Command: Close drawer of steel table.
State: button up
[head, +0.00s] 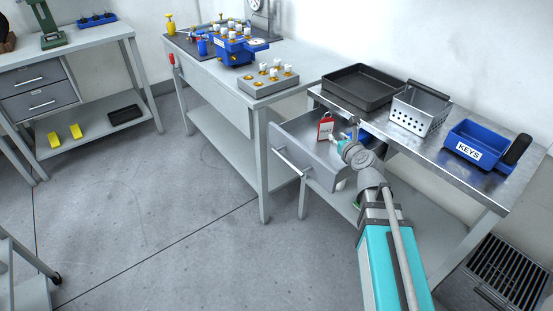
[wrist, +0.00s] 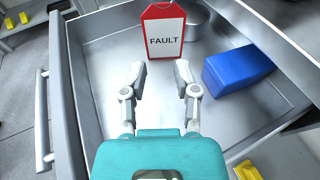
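The steel table (head: 470,187) stands at the right in the head view, its drawer (head: 309,150) pulled out toward the left. The drawer's bar handle (head: 291,163) is on its front; in the wrist view this handle (wrist: 42,122) is at the left. My gripper (wrist: 160,72) is open, its two fingers apart, over the drawer's inside. In the head view my gripper (head: 345,138) is above the drawer, behind its front panel. A red-framed FAULT tag (wrist: 163,40) is just beyond the fingertips; I cannot tell whether they touch it.
In the drawer are a blue block (wrist: 238,68) and a round metal piece (wrist: 197,18). A black tray (head: 362,86), a perforated metal bin (head: 418,112) and a blue KEYS bin (head: 470,150) are on the tabletop. Another workbench (head: 215,100) is close behind; floor left of the drawer is clear.

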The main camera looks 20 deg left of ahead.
jog(key=a+r+t, duration=0.1)
jog(key=a, duration=0.1)
jog(key=w+a+r+t+h, duration=0.1)
jog(key=a+r, duration=0.1)
jog(key=a, duration=0.1)
jog(key=w+a+r+m+t, duration=0.1)
jog(key=a+t, duration=0.1)
jog(key=a, duration=0.1)
jog(key=shift+w+a+r+h+b, duration=0.1)
jog(key=shift+a+r+h+b, duration=0.05)
jog(key=shift+r+h+b, duration=0.15)
grip_shut()
jog(key=s+a+f+m+t+h+b, duration=0.1)
jog(key=s+a+f+m+h+b, duration=0.35)
jog(key=a+h+b, duration=0.2)
jog(key=s+a+f+m+t+h+b, duration=0.2)
jog(key=s+a+f+m+h+b, duration=0.15)
jog(key=s+a+h+b, duration=0.35)
jog(key=s+a+f+m+g+h+b, duration=0.4)
jog(key=s+a+f, duration=0.2)
jog(key=s, duration=0.3)
jog(key=shift+a+f+h+b, duration=0.2)
jog(key=shift+f+h+b, duration=0.1)
jog(key=shift+f+h, duration=0.05)
jog(key=shift+s, duration=0.1)
